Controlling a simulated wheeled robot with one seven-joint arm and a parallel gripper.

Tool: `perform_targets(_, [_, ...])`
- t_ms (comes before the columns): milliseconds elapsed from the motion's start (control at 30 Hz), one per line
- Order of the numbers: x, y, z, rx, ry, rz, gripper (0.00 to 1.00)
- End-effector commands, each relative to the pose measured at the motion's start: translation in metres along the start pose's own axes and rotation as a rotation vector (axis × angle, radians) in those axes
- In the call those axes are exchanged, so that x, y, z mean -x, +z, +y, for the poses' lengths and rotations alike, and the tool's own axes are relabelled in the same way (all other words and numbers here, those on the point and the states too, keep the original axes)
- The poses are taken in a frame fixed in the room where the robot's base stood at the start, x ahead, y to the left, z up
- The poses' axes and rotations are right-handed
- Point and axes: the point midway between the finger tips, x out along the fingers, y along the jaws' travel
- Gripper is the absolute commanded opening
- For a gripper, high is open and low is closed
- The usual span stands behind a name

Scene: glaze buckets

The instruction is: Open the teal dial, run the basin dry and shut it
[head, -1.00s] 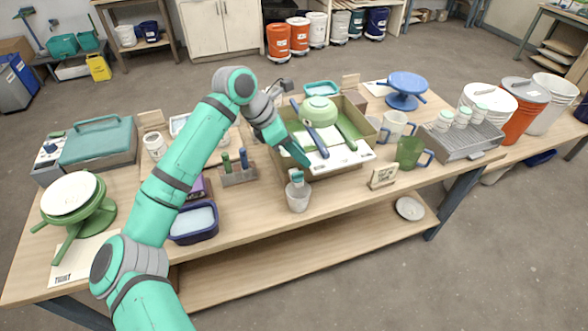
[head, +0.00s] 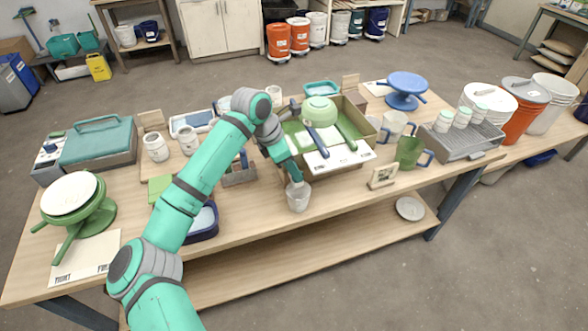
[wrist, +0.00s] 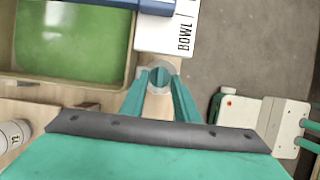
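The basin (head: 352,163) is a tan box with green contents, near the middle of the table's front; its green surface also shows in the wrist view (wrist: 70,45). The teal dial is at its front left corner, largely hidden by my gripper in the head view. My gripper (head: 294,173) is down at the dial, with a teal finger on either side in the wrist view (wrist: 160,90). Whether the fingers press on the dial is not clear. A pale cup (head: 299,200) stands upright on the table just below my gripper. Its fill is not visible.
A dark blue tub (head: 204,222) is left, partly behind my arm.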

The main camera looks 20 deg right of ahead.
Motion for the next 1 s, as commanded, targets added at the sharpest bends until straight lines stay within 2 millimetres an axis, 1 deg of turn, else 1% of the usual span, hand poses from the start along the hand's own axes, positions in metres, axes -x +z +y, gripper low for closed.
perform_targets(100, [-0.0072,0.0001,-0.0005,0.0,-0.002,-0.001,0.28])
perform_targets(400, [-0.0088,-0.0002,-0.0002,0.0,-0.001,0.0,0.28])
perform_targets(433, [-0.0088,-0.0002,-0.0002,0.0,-0.001,0.0,0.23])
perform_targets(467, [-0.0088,-0.0002,-0.0002,0.0,-0.001,0.0,0.16])
perform_targets(500, [-0.0088,-0.0002,-0.0002,0.0,-0.001,0.0,0.07])
perform_targets(533, [-0.0087,-0.0002,-0.0002,0.0,-0.001,0.0,0.0])
perform_targets(833, [-0.0083,-0.0005,-0.0001,0.01,0.005,0.0,0.0])
perform_targets(1000, [-0.0082,-0.0014,-0.0002,0.059,0.026,0.001,0.0])
